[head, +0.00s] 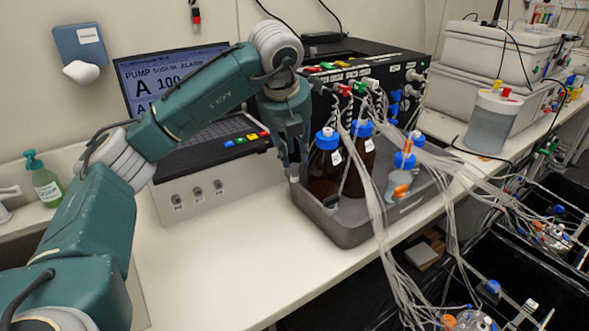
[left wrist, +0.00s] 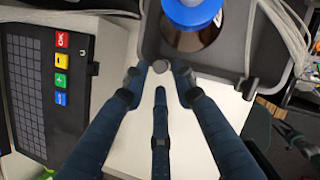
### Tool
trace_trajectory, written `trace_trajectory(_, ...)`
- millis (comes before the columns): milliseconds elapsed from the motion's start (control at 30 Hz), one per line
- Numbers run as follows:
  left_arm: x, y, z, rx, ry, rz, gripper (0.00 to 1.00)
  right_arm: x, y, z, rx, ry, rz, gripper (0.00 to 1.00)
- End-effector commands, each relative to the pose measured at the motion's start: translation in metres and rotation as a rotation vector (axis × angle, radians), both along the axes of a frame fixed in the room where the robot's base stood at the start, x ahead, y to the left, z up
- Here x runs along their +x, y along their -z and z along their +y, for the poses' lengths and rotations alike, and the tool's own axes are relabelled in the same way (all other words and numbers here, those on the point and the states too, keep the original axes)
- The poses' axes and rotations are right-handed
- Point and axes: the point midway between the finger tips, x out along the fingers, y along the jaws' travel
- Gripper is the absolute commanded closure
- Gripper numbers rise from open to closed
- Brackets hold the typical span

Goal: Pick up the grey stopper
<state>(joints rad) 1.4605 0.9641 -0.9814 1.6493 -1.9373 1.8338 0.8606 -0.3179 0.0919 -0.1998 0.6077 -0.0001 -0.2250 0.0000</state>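A small round grey stopper (left wrist: 160,66) shows in the left wrist view between my fingertips, at the corner of the grey tray (left wrist: 205,73). I cannot tell whether it rests on the rim or above it. My left gripper (left wrist: 160,78) points at it with its fingers spread, a narrow gap showing on either side. In the head view my left gripper (head: 292,160) hangs fingers down at the left end of the tray (head: 345,232), and a small grey piece (head: 293,172) shows at its tips.
Brown bottles with blue caps (head: 325,165) stand in the tray close right of my left gripper. Clear tubes (head: 375,200) hang over the tray and bench edge. A keyboard console (head: 210,160) stands to the left. The bench front (head: 240,250) is clear.

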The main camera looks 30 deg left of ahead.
Motion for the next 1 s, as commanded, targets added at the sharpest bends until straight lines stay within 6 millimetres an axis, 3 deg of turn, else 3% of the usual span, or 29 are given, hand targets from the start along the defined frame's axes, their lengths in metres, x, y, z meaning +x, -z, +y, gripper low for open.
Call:
trace_trajectory(333, 0.012, 0.043, 0.006, 0.0, 0.001, 0.001, 0.74, 0.038, -0.017, 0.016, 0.021, 0.005, -0.056, 0.6)
trace_trajectory(600, 0.013, 0.047, 0.006, -0.001, 0.001, 0.0, 0.74, 0.029, -0.015, 0.02, 0.024, 0.007, -0.042, 0.6)
trace_trajectory(733, 0.013, 0.047, 0.006, 0.0, 0.002, 0.0, 0.92, 0.022, -0.015, 0.017, 0.021, 0.005, -0.031, 0.6)
trace_trajectory(1000, 0.014, 0.047, 0.006, -0.001, 0.003, -0.001, 0.93, 0.019, -0.015, 0.01, 0.013, 0.003, -0.027, 0.6)
